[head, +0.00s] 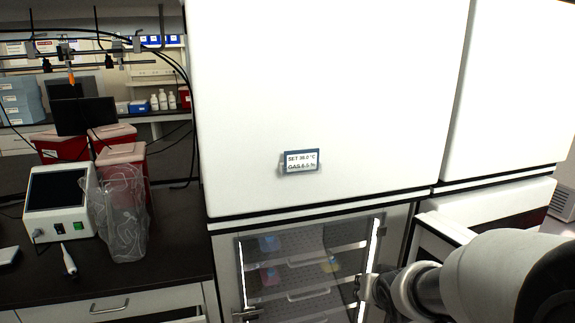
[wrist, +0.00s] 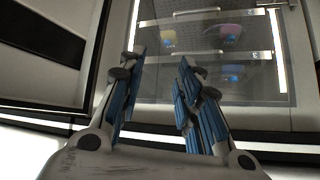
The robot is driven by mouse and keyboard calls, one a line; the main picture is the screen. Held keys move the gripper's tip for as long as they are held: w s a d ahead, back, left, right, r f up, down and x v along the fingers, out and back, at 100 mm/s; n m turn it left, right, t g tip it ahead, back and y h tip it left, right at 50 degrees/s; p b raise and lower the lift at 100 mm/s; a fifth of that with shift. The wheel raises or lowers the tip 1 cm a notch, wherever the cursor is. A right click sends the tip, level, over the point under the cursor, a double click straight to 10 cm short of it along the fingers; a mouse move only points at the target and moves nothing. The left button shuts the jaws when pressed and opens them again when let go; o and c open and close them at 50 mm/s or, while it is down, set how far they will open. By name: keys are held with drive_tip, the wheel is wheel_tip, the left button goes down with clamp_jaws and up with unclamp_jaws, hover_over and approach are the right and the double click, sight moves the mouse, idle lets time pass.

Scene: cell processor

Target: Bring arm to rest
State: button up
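My gripper (wrist: 161,62) shows in the wrist view with its two blue-padded fingers spread apart and nothing between them. In the head view my arm reaches in from the lower right, and my gripper (head: 368,290) is in front of the right side of the glass-fronted cabinet (head: 252,283). The cabinet's lit shelves are visible through the glass. I cannot tell whether the gripper touches the cabinet door.
A white upper cabinet (head: 330,80) with a set-point label (head: 301,161) stands above the glass front. On the left, a dark bench (head: 175,235) holds a white device with a screen (head: 56,190), a clear plastic bag (head: 122,215) and red bins (head: 118,152). White drawers are at right.

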drive_tip(key=s+a+r+g, duration=0.1)
drive_tip(key=s+r, duration=0.1)
drive_tip(key=s, duration=0.7)
drive_tip(key=s+a+r+n+g, duration=0.1)
drive_tip(key=s+a+r+g, duration=0.1)
drive_tip(key=s, duration=0.8)
drive_tip(key=s+a+r+n+g, duration=0.1)
drive_tip(key=s+r, duration=0.1)
drive_tip(key=s, duration=0.7)
drive_tip(key=shift+s+a+r+y, duration=0.25)
drive_tip(key=shift+s+a+y, duration=0.15)
